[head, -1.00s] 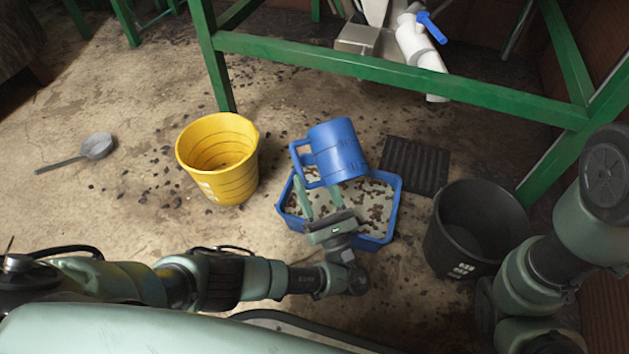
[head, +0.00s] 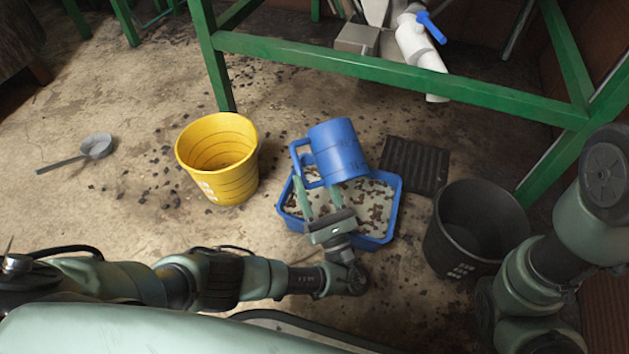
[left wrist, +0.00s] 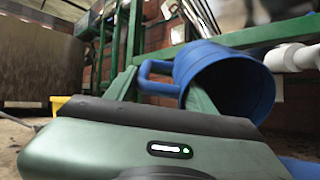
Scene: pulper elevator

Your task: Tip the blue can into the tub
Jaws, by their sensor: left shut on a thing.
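The blue can (head: 338,150) is a large mug-like can with a side handle. It is held tilted above the blue tub (head: 378,238), its handle to the left. The tub stands on the floor and holds pale stuff with dark brown bits. My left gripper (head: 318,192) is shut on the can at its lower side, by the handle. In the left wrist view the can (left wrist: 225,78) shows its dark open mouth facing the camera side, beyond the gripper. What is inside the can is too dark to tell. My right gripper is not in view.
A yellow bucket (head: 217,160) stands left of the tub and a black bucket (head: 470,235) stands right of it. A dark grate (head: 414,165) lies behind. A green frame (head: 400,73) with a white pipe (head: 420,55) crosses the back. A grey scoop (head: 95,147) lies far left.

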